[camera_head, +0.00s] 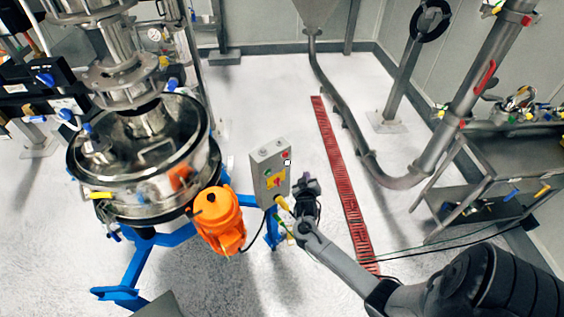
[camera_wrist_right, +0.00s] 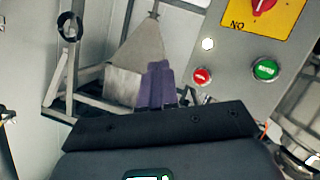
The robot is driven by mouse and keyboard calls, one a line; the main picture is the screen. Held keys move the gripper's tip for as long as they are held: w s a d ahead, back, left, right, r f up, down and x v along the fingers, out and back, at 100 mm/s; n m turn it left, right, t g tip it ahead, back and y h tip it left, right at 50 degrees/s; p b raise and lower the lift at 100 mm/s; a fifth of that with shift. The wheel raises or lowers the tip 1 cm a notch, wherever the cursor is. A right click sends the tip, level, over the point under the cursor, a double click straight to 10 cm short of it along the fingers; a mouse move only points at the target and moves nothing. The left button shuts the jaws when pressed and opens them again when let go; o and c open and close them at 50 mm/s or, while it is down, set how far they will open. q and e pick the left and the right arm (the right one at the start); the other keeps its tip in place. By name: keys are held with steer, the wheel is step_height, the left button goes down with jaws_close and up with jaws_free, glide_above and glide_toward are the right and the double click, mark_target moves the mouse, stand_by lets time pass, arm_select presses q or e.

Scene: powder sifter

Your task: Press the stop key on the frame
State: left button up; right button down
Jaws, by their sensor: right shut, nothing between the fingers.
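The grey control box (camera_head: 259,180) stands on the blue frame, right of the orange motor. Its red button (camera_head: 286,155) shows near the top right of its face. The right wrist view shows the box face (camera_wrist_right: 232,95) upside down, with the red button (camera_wrist_right: 202,75), a green button (camera_wrist_right: 266,69), a white hexagonal piece (camera_wrist_right: 208,44) and a yellow plate with a red switch (camera_wrist_right: 264,6). My right gripper (camera_head: 305,184) is shut and empty, just right of the box. In the wrist view its purple fingers (camera_wrist_right: 158,82) lie left of the red button. My left gripper is out of view.
The orange motor (camera_head: 217,217) and round steel sifter (camera_head: 150,165) stand left of the box. Blue frame legs (camera_head: 128,275) reach along the floor. A red floor grate (camera_head: 340,170) and bent steel pipe (camera_head: 350,125) lie to the right. The pale floor between is open.

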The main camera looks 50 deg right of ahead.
mark_target(285, 155)
steer(key=shift+w+r, duration=0.2)
steer(key=shift+w, duration=0.15)
steer(key=shift+w, duration=0.15)
steer(key=w+d+b, duration=0.2)
steer(key=w+b, duration=0.4)
steer(key=w, duration=0.2)
steer(key=shift+d+b, duration=0.2)
steer(key=shift+b, duration=0.1)
steer(key=shift+w, duration=0.1)
stand_by(0.4)
stand_by(0.7)
stand_by(0.7)
